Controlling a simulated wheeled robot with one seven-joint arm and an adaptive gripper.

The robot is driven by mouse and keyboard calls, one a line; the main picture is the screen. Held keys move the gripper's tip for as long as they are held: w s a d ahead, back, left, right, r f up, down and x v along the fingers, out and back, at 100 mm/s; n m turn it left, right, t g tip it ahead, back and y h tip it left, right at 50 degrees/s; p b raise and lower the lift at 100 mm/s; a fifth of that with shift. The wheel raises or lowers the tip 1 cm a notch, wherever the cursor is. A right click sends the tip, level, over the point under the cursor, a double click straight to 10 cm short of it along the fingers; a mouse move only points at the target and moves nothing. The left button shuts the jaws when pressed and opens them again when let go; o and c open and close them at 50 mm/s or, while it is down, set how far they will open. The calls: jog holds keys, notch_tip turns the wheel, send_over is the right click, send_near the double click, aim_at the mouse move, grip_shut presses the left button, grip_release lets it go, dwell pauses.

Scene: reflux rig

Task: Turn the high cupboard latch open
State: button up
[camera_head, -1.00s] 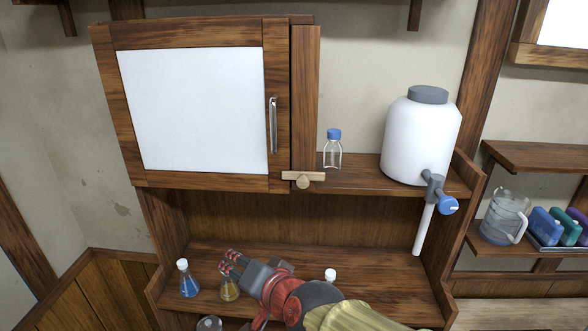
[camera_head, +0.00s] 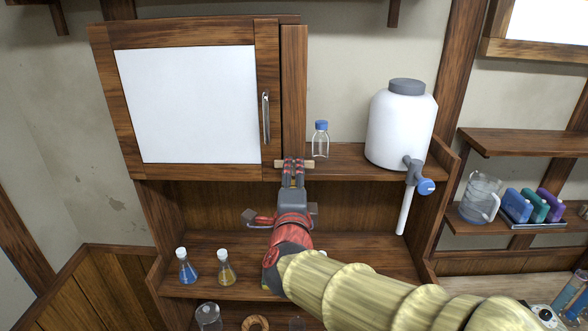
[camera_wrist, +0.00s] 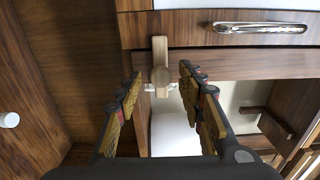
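The high cupboard (camera_head: 185,105) has a wood-framed door with a white panel and a metal handle (camera_head: 266,118); it is closed. The latch is a small pale wooden bar (camera_head: 280,164) on a round knob. It lies level across the door's lower right corner and the post beside it. My gripper (camera_head: 293,166) is in front of the latch and hides its middle in the head view. In the wrist view my gripper (camera_wrist: 161,76) is open, with the latch (camera_wrist: 160,62) between its fingertips. A gap shows on both sides; contact is not clear.
A blue flask (camera_head: 187,270) and a yellow flask (camera_head: 226,270) stand on the lower shelf.

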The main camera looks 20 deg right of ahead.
jog(key=shift+x, duration=1.4)
jog(key=shift+s, duration=0.1)
jog(key=shift+c, duration=0.9)
jog(key=c, duration=0.7)
grip_shut()
